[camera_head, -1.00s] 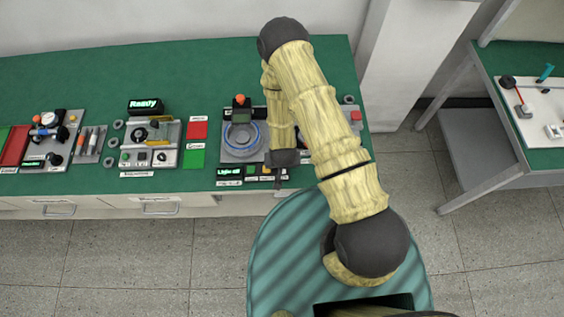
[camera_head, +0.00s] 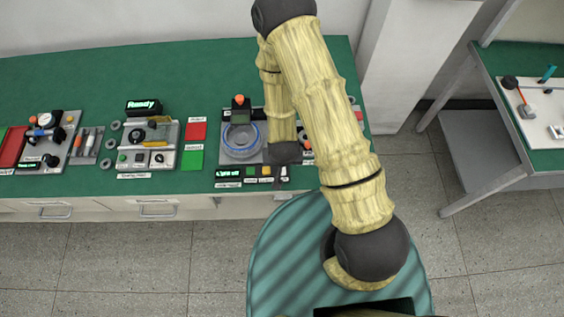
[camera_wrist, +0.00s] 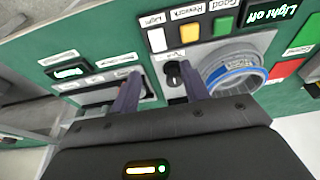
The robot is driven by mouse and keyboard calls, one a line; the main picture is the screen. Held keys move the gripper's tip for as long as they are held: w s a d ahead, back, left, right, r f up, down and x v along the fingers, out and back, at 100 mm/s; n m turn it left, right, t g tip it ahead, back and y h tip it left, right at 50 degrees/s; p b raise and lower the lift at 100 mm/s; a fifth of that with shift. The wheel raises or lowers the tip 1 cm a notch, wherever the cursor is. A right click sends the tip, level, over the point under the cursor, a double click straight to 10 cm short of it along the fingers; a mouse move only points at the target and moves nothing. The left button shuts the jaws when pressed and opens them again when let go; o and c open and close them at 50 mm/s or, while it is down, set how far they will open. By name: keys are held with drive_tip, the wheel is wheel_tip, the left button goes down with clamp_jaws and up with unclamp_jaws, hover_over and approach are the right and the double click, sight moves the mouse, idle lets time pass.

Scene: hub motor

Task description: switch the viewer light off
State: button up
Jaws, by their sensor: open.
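The viewer station (camera_head: 238,155) stands on the green bench, with a blue-ringed round dish (camera_head: 240,138) on it. Its small display (camera_head: 228,173) also shows in the wrist view (camera_wrist: 270,14), where it reads "Light off" in green. In the wrist view a row holds the white Light button (camera_wrist: 157,40), the yellow Rework button (camera_wrist: 190,33) and the green Good button (camera_wrist: 222,27). My gripper (camera_wrist: 158,74) is open and empty, its two fingers apart below the row in the picture. In the head view my gripper (camera_head: 281,174) is at the station's front right, partly hiding it.
A black knob (camera_wrist: 174,73) is close by the right finger in the wrist view. Left of the station lie a red pad (camera_head: 196,131), a green pad (camera_head: 192,157) and a unit with a "Ready" display (camera_head: 143,106). Another table (camera_head: 545,157) stands at the right.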

drive_tip(key=p+v, duration=0.6)
drive_tip(key=v, duration=0.3)
idle(0.7)
drive_tip(key=w+d+r+y+b, duration=0.1)
drive_tip(key=w+d+r+b, duration=0.25)
drive_tip(key=r, duration=0.35)
drive_tip(key=s+d+r+b, duration=0.3)
drive_tip(key=d+r+b, duration=0.1)
drive_tip(key=d+r, duration=0.4)
drive_tip(key=shift+s+r+g+h+b, duration=0.35)
drive_tip(key=shift+r+g+h+b, duration=0.05)
drive_tip(key=shift+r, duration=0.45)
drive_tip(key=shift+d, duration=0.2)
